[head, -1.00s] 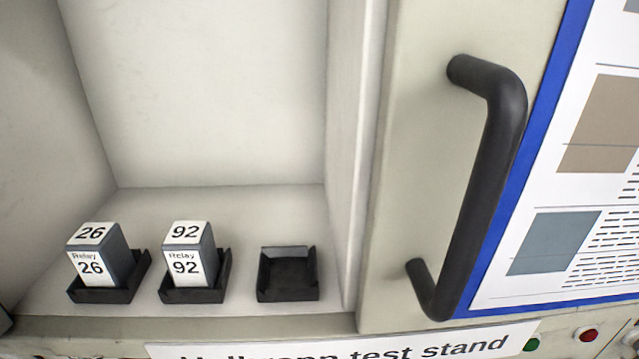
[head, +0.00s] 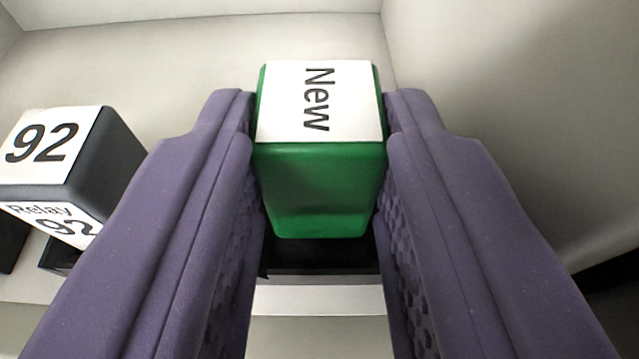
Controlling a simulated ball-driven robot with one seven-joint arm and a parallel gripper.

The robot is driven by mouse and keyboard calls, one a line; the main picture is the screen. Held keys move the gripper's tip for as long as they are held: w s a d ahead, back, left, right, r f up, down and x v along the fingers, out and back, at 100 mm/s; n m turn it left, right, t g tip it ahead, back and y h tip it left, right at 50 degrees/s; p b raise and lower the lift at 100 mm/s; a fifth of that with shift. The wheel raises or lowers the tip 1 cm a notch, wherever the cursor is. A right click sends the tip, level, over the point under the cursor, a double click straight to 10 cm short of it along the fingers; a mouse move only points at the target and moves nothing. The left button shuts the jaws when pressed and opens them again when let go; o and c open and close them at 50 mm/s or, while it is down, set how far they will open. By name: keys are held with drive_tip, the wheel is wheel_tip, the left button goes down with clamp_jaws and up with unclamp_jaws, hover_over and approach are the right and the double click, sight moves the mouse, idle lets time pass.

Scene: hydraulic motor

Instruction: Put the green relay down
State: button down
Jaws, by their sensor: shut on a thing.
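The green relay (head: 318,190) has a white top label reading "New". My gripper (head: 318,115) is shut on it, with one purple finger on its left side and one on its right. The relay is upright over a black holder (head: 318,258), of which only the front part shows below it. The rest of the holder is hidden by the relay and the fingers. I cannot tell whether the relay touches the holder's floor or is a little above it.
A dark grey relay marked 92 (head: 75,155) stands close to the left of my left finger, in its own black holder (head: 58,258). The pale compartment wall (head: 500,110) rises on the right. The back wall (head: 200,55) is behind the green relay.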

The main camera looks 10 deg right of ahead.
drive_tip(key=shift+s, duration=0.1)
drive_tip(key=shift+f, duration=0.15)
drive_tip(key=c, duration=1.1)
unclamp_jaws()
